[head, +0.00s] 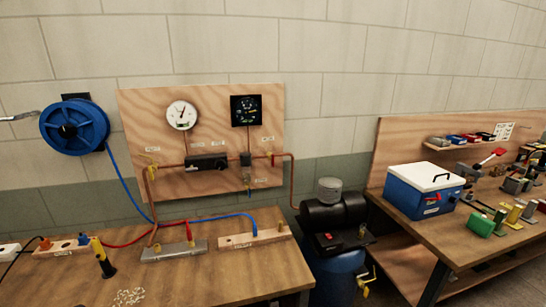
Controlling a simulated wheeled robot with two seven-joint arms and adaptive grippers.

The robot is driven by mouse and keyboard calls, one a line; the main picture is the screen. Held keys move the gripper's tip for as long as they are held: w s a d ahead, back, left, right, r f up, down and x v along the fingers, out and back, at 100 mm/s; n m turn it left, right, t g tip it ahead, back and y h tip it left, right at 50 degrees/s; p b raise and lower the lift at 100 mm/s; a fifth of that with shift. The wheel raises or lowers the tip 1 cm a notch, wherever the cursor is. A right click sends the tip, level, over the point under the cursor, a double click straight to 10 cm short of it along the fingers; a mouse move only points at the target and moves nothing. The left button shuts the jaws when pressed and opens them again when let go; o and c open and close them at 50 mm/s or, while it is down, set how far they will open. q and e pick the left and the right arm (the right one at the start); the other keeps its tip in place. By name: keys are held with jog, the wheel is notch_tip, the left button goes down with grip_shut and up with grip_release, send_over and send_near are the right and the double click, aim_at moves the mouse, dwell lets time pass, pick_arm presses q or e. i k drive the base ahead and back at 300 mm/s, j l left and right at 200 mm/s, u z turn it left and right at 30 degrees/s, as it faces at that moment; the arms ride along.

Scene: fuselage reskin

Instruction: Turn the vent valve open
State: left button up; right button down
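A wooden wall board (222,98) carries copper piping with small yellow-handled valves. A further yellow handle (366,280) sits low on the blue compressor tank (335,276). The labels are too small to read, so I cannot tell which is the vent valve or how its handle is set. Neither of my grippers is clearly in view.
A white gauge (181,115) and a black gauge (246,110) hang on the board. A blue hose reel (74,126) is at left, with an unclear grey metal piece (20,117) beside it. The front workbench (205,275) has clear room. A blue-and-white cooler (424,190) stands right.

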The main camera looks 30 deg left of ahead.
aim_at(151, 171)
jog(key=u, duration=2.1)
